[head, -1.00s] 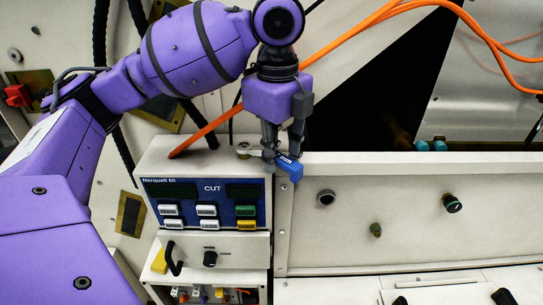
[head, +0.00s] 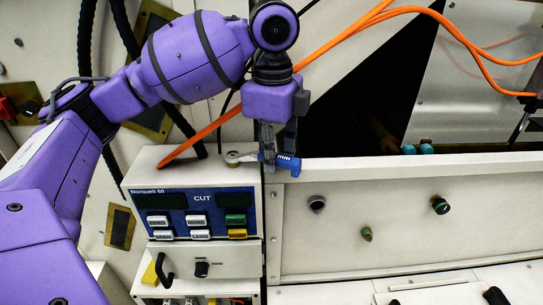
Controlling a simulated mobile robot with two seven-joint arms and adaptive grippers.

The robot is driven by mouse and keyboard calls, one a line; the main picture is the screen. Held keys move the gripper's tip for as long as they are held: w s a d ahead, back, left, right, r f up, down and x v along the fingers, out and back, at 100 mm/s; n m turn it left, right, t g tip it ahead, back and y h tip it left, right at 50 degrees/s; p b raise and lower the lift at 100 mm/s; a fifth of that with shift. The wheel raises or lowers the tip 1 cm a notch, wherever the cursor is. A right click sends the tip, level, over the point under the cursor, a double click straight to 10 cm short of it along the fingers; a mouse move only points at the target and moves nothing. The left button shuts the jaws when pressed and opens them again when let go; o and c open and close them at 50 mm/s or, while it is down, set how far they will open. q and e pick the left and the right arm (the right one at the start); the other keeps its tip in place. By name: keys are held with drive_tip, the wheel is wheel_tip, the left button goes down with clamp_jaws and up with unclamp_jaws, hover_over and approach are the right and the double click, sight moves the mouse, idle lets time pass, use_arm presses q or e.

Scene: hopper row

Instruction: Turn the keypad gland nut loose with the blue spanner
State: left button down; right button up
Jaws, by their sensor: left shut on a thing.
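The keypad box (head: 195,175) with a blue panel marked "CUT" stands at the lower middle left. My left gripper (head: 268,158) is shut on the blue spanner (head: 289,164), above the right end of the box top. The spanner's silver head (head: 240,157) points left and sits at the brass-coloured gland nut (head: 233,157) on the box top. The head looks to be around the nut, but the exact seating is too small to tell. The spanner lies about level, its blue handle end showing right of my fingers. My right gripper is not in view.
A pale ledge and panel (head: 370,225) with knobs stands close on the right. Black hoses (head: 125,55) hang behind my left arm. A dark opening lies behind the gripper.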

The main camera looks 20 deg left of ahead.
use_arm(q)
drive_tip(key=shift+f, duration=0.2)
drive_tip(key=shift+r, duration=3.4)
